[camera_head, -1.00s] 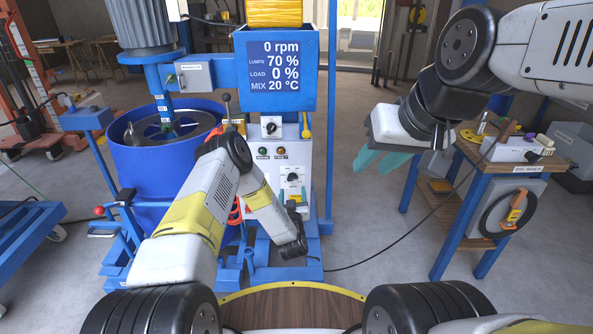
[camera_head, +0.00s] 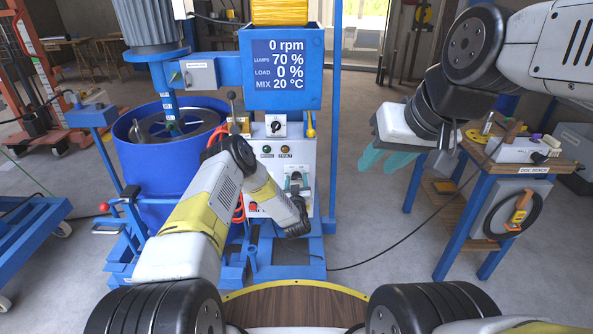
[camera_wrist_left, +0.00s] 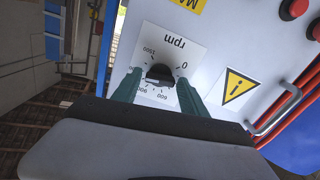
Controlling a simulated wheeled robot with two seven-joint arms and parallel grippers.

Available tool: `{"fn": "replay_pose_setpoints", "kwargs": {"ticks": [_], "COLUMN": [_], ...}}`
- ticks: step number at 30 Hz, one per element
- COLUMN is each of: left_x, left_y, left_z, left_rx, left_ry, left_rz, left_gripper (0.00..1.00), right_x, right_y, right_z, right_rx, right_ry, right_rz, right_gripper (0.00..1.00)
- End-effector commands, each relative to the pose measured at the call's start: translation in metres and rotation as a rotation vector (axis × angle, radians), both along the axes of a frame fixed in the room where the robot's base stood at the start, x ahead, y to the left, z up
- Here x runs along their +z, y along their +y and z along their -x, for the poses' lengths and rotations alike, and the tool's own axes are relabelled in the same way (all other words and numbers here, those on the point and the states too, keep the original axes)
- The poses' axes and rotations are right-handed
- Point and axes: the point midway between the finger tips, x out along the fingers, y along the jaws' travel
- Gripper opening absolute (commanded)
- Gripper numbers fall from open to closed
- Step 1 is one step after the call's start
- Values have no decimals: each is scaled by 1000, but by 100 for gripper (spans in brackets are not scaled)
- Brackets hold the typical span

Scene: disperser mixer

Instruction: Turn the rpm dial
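The rpm dial (camera_wrist_left: 160,74) is a black knob on a white plate marked "rpm" with a ring of numbers. In the left wrist view it sits between the two teal fingers of my left gripper (camera_wrist_left: 160,83), with visible gaps at its sides. In the head view, my left gripper (camera_head: 297,182) is at the lower part of the white control panel (camera_head: 266,165), and its fingers partly cover the dial plate. My right gripper (camera_head: 382,165) is open and empty, in the air right of the machine.
A blue display (camera_head: 281,66) reads 0 rpm. Another knob (camera_head: 276,126) and a yellow-tipped lever (camera_head: 310,124) are higher on the panel. A blue vat (camera_head: 165,172) stands left; a tool bench (camera_head: 520,185) stands right. In the wrist view, red buttons (camera_wrist_left: 294,9) are nearby.

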Motion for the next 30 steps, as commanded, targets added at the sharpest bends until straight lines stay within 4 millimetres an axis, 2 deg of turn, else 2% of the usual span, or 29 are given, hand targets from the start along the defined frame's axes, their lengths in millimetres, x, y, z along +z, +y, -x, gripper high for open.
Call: {"fn": "replay_pose_setpoints", "kwargs": {"ticks": [1,7,19,30], "left_x": [0,0,0,-1], "left_y": [0,0,0,1], "left_z": [0,0,0,1], "left_rx": [0,0,0,1], "left_ry": [0,0,0,1], "left_rz": [0,0,83,385], "left_gripper": [38,0,0,0], "right_x": [0,0,0,0], "right_y": [0,0,0,0], "right_z": [0,0,0,0], "right_rx": [0,0,0,0], "right_ry": [0,0,0,0], "right_rz": [0,0,0,0], "right_gripper": [34,34,34,34]}}
